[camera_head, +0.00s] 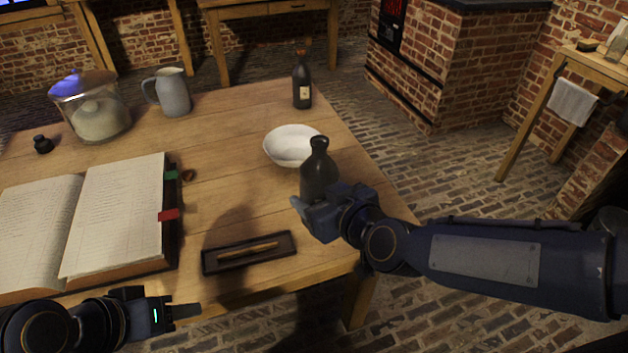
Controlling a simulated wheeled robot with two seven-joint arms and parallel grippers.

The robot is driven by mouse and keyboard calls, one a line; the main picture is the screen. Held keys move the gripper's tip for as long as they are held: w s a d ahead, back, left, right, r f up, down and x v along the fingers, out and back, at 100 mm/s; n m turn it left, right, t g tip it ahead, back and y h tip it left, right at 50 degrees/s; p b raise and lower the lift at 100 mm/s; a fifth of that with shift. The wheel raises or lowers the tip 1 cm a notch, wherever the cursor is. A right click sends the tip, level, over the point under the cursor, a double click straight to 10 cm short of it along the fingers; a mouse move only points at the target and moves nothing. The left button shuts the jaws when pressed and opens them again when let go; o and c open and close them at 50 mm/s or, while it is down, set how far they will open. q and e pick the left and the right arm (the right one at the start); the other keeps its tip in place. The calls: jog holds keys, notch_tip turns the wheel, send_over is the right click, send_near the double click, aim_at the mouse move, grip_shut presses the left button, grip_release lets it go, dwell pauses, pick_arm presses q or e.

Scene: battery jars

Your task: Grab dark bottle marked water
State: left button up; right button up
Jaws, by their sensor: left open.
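A dark bottle (318,168) with a narrow neck stands upright near the right side of the wooden table; no marking can be read on the side I see. My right gripper (314,204) is at its lower part and hides its base; I cannot tell whether the jaws grip it. A second dark bottle (302,88), taller, with a small pale label too small to read, stands at the table's far right. My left gripper (184,312) is open and empty at the near edge of the table, below the open book and far from both bottles.
A white bowl (290,146) sits just behind the nearer bottle. A dark tray (220,262) with a stick lies in front. An open book (115,215) fills the left. A grey jug (174,97), a glass jar (97,118) and an inkpot (42,145) stand farther back.

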aim_at(319, 184)
jog(key=shift+s+d+r+p, duration=0.1)
jog(key=shift+s+r+p, duration=0.2)
jog(key=shift+s, duration=0.25)
jog(key=shift+s+d+r+p, duration=0.15)
jog(key=shift+s+r+p, duration=0.15)
jog(key=shift+s, duration=0.2)
jog(key=shift+s+d+r+p, duration=0.1)
jog(key=shift+s+r+p, duration=0.15)
jog(key=shift+s, duration=0.3)
jog(key=shift+f, duration=0.1)
